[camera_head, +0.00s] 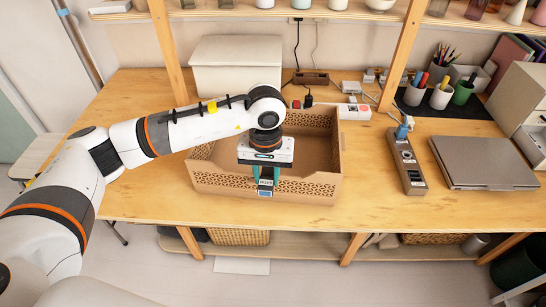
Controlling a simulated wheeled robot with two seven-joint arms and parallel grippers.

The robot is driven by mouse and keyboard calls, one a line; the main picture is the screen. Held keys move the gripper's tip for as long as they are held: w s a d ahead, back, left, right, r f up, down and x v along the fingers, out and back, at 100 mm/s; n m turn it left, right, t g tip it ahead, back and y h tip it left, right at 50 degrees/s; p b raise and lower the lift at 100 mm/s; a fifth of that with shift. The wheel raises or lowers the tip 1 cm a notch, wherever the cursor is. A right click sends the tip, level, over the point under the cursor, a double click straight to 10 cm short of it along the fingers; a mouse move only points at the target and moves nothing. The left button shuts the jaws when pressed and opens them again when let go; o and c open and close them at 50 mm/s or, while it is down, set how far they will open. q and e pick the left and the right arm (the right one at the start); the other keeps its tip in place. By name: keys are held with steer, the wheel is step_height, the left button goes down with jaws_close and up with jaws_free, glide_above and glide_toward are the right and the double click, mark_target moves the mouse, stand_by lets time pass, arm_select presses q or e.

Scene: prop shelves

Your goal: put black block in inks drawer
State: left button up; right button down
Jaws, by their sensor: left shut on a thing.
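My left gripper (266,181) points down at the front of an open cardboard box (310,189) on the table. Its teal fingers are shut on a small dark thing that looks like the black block, mostly hidden between them. In this view the fingertips overlap the box's front wall; I cannot tell their height above it. A small pale label shows at the fingertips; I cannot read it or tell what it belongs to. No drawer marked for inks can be made out. My right gripper is not in view.
A white bin (236,62) stands behind the box. A grey power strip (406,162) and a closed laptop (484,162) lie to the right. A pale drawer unit (522,98) stands at the right edge. Pen cups stand on a black mat (468,107). Shelf posts rise behind the table.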

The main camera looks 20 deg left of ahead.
arm_select(q)
steer(key=s+a+f+m, duration=0.2)
steer(key=s+f, duration=1.1)
steer(key=s, duration=0.1)
steer(key=shift+s+a, duration=0.2)
steer(key=shift+a, duration=0.1)
